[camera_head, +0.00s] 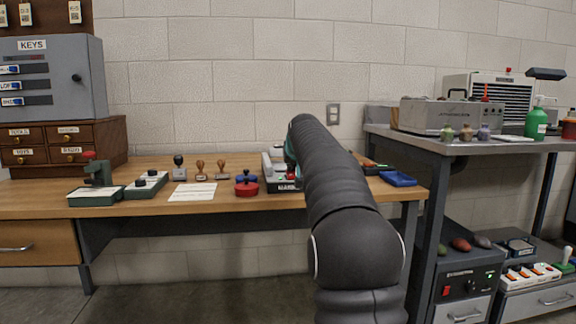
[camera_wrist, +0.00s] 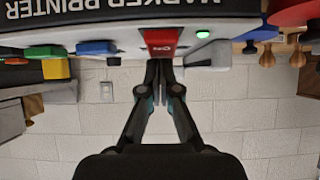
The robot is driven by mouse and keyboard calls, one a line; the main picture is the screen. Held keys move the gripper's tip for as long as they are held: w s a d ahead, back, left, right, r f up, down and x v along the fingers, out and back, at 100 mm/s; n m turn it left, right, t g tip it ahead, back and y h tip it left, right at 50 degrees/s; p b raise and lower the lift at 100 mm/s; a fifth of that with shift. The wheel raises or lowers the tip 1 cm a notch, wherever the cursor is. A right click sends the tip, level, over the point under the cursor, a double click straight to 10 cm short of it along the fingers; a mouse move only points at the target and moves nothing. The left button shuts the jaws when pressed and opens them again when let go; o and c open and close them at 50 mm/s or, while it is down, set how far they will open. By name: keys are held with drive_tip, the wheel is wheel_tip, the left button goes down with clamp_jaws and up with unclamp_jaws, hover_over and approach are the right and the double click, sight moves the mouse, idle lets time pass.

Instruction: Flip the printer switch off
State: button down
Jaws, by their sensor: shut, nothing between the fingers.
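The marker printer (camera_wrist: 110,14) fills the top of the wrist view, upside down with its name along the front. Its red switch (camera_wrist: 162,40) carries small white lettering that seems to read ON. A green light (camera_wrist: 203,34) glows beside the switch. My gripper (camera_wrist: 158,64) is shut and empty, its fingertips right by the switch's edge; I cannot tell whether they touch it. In the head view the printer (camera_head: 286,187) stands on the wooden bench, partly hidden by my arm, which also hides most of my gripper.
A red round pad (camera_head: 247,188) and several stamps (camera_head: 200,170) stand left of the printer. A blue tray (camera_head: 398,179) lies to the right of my arm. A grey side bench (camera_head: 380,131) carries other devices. In the wrist view, yellow (camera_wrist: 55,69) and blue (camera_wrist: 97,47) pieces show at left.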

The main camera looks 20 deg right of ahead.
drive_tip(key=shift+w+r+g+p, duration=0.1)
drive_tip(key=shift+r+g+p, duration=0.15)
drive_tip(key=shift+p, duration=0.9)
drive_tip(key=shift+f, duration=0.4)
drive_tip(key=shift+w+d, duration=0.1)
drive_tip(key=shift+w+d+r+p, duration=0.1)
drive_tip(key=shift+w+r+p, duration=0.1)
drive_tip(key=shift+w+p, duration=0.45)
drive_tip(key=shift+p, duration=0.35)
